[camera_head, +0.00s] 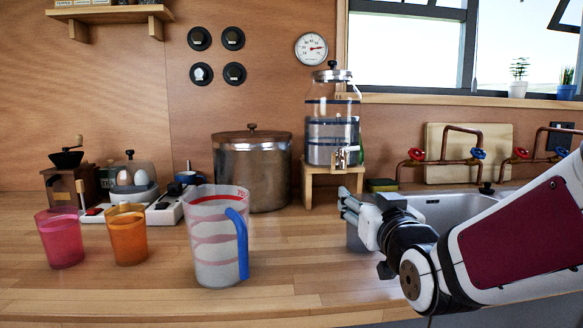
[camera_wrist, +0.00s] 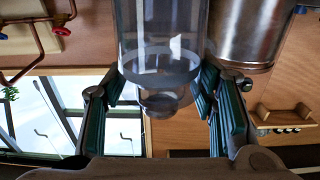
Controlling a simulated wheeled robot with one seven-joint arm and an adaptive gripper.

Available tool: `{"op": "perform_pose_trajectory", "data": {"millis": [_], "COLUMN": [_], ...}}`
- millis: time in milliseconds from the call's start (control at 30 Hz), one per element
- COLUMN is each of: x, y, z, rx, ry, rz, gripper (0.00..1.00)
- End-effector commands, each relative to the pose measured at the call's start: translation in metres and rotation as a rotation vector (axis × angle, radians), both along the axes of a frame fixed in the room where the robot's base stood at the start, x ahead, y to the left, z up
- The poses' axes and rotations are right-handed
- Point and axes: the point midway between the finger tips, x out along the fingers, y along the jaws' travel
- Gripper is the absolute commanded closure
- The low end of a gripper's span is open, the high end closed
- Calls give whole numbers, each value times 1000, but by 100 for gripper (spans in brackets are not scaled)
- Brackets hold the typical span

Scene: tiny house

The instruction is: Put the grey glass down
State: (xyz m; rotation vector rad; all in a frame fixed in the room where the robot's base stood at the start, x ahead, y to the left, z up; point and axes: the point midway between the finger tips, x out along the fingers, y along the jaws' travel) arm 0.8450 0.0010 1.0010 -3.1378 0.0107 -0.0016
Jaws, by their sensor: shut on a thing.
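My gripper (camera_head: 350,206) is at the right of the head view, above the near-left edge of the sink, with its fingers toward the back left. In the wrist view, my gripper (camera_wrist: 162,92) has its dark green fingers on both sides of a clear greyish glass (camera_wrist: 160,68), shut on it. The outline of the glass is hard to separate from what lies behind it.
A measuring jug (camera_head: 215,262), pink cup (camera_head: 62,240) and orange cup (camera_head: 128,238) stand on the wooden counter (camera_head: 300,270). A metal pot (camera_head: 250,175) and drink dispenser (camera_head: 333,120) stand behind. The sink (camera_head: 450,210) is right. Counter between jug and sink is clear.

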Motion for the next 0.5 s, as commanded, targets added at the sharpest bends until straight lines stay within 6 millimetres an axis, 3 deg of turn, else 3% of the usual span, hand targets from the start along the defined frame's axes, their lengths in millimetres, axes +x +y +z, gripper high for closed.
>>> {"op": "perform_pose_trajectory", "data": {"millis": [300, 500], "x": [16, 68], "y": [0, -1], "z": [2, -1], "rx": [-1, 0], "ry": [5, 1], "rz": [0, 0], "gripper": [97, 97]}}
